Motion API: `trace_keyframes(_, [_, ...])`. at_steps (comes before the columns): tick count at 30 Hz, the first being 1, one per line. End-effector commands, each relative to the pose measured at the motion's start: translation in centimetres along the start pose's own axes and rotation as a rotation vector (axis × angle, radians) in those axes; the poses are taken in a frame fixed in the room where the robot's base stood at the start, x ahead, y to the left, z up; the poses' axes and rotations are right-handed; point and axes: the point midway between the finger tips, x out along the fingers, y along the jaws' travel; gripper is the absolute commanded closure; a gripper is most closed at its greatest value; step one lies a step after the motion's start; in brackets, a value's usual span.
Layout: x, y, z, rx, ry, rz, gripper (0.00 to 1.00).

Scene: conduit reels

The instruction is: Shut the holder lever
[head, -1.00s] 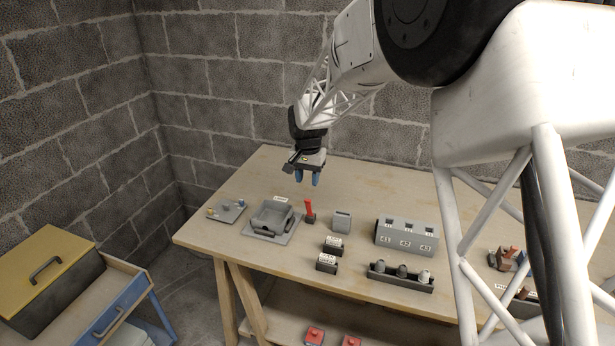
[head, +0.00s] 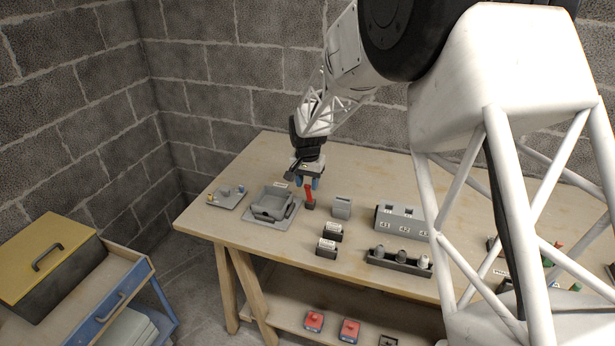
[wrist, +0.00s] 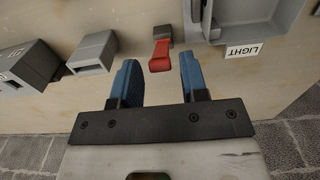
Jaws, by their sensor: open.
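The red lever (head: 309,194) stands upright on a small dark base (head: 310,206), just right of the grey holder (head: 289,214) on the bench. In the wrist view the red lever (wrist: 159,57) shows between and beyond my fingertips, and the grey holder (wrist: 272,12) with a LIGHT label is at upper right. My gripper (head: 306,183) is right above the lever in the head view, pointing down. In the wrist view my gripper (wrist: 159,75) has its two blue fingers wide apart, with nothing held between them. Whether a finger touches the lever is not clear.
A small grey open box (head: 342,207) stands right of the lever, with two dark labelled blocks (head: 332,232) in front. A numbered grey unit (head: 400,222) and a dark rack (head: 398,262) are further right. A flat plate with small parts (head: 227,197) lies left of the holder.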

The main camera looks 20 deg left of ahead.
Motion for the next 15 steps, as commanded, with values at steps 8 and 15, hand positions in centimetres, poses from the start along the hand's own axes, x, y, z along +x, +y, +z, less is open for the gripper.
trace_keyframes(8, [0.71, 0.01, 0.01, 0.0, 0.0, 0.0, 0.6])
trace_keyframes(15, [0.71, 0.01, 0.0, 0.0, 0.0, 0.0, 0.6])
